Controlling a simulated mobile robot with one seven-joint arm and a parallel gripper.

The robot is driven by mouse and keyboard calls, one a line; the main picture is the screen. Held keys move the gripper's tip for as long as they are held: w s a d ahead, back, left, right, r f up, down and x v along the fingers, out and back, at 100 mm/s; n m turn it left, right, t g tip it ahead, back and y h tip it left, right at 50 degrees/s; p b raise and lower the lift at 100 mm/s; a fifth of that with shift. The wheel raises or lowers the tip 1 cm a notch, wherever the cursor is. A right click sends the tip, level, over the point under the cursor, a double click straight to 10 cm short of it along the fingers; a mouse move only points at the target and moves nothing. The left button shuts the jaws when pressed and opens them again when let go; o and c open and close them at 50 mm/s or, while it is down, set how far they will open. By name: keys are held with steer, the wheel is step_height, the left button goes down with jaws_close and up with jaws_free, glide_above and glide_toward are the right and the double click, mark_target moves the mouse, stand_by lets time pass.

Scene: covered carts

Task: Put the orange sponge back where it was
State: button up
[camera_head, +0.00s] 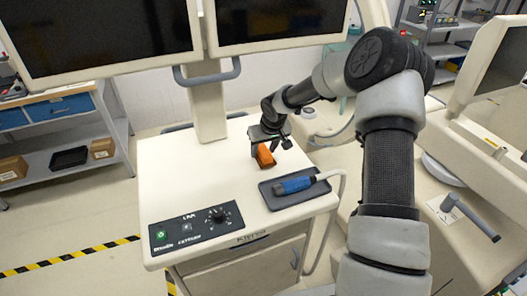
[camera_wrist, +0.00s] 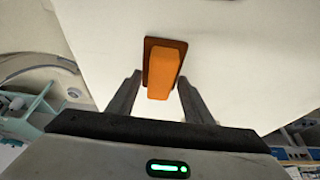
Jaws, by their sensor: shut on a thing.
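The white cart top (camera_head: 180,165) is under the sponge. I cannot tell whether the sponge touches the cart top or is slightly above it.
A dark tray (camera_head: 312,195) holding a blue-handled device (camera_head: 295,185) is right of the sponge. A black control panel (camera_head: 196,228) is at the cart's front left. Two monitors (camera_head: 100,35) overhang the back. The cart top's left side is clear.

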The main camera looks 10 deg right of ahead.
steer(key=shift+f, duration=0.55)
steer(key=o, duration=1)
steer(key=shift+r, duration=0.15)
steer(key=v, duration=1.2)
steer(key=shift+s, duration=0.1)
